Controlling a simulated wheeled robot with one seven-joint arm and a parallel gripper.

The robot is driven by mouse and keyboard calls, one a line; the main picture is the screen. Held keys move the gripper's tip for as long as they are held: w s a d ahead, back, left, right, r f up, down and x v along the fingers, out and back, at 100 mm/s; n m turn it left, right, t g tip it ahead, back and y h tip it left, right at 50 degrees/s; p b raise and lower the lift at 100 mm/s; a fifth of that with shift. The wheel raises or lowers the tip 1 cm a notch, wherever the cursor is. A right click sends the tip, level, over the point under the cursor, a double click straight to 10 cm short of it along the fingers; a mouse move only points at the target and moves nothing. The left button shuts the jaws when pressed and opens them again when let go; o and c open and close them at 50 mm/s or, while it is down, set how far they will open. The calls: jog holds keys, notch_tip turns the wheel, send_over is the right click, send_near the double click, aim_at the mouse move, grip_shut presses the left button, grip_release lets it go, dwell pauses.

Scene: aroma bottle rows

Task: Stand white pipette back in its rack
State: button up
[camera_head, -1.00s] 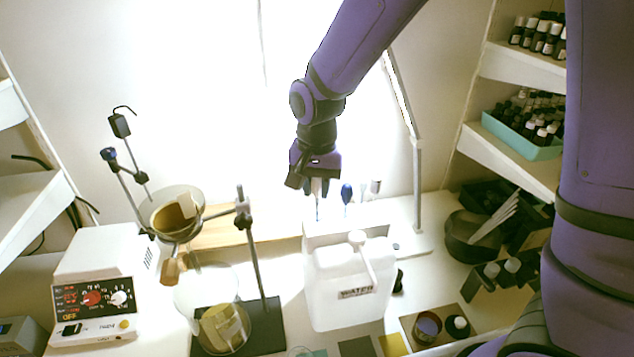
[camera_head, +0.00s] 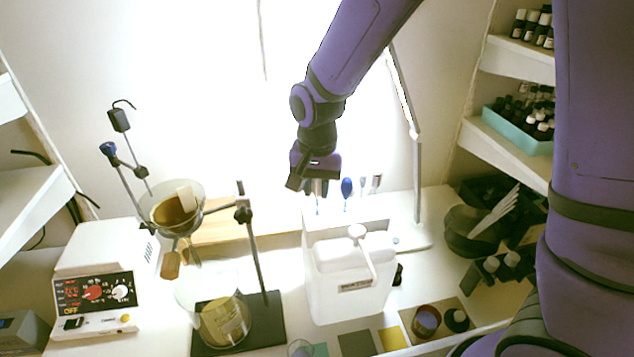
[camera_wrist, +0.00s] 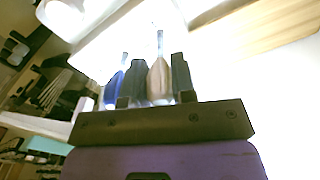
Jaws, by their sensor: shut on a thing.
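My gripper (camera_head: 317,187) points down above the left part of the white rack (camera_head: 312,222), behind the water jug. Its dark fingers are shut on the pale bulb of the white pipette (camera_wrist: 159,82), which hangs between them with its thin stem down. In the head view the pipette (camera_head: 317,198) is small and partly covered by the fingers. I cannot tell whether its tip is inside a rack hole. A blue pipette (camera_head: 347,188) stands in the rack just right of my gripper; it also shows in the wrist view (camera_wrist: 117,85).
The white water jug (camera_head: 345,280) stands in front of the rack and hides part of it. A lamp post (camera_head: 417,185) rises at right. A clamp stand (camera_head: 253,245) with glassware is at left. More pipettes (camera_head: 376,184) stand farther right in the rack.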

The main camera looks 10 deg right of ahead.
jog(key=shift+f, duration=0.3)
jog(key=o, duration=0.7)
jog(key=shift+c, duration=0.2)
jog(key=shift+r, duration=2.55)
jog(key=shift+r, duration=2.45)
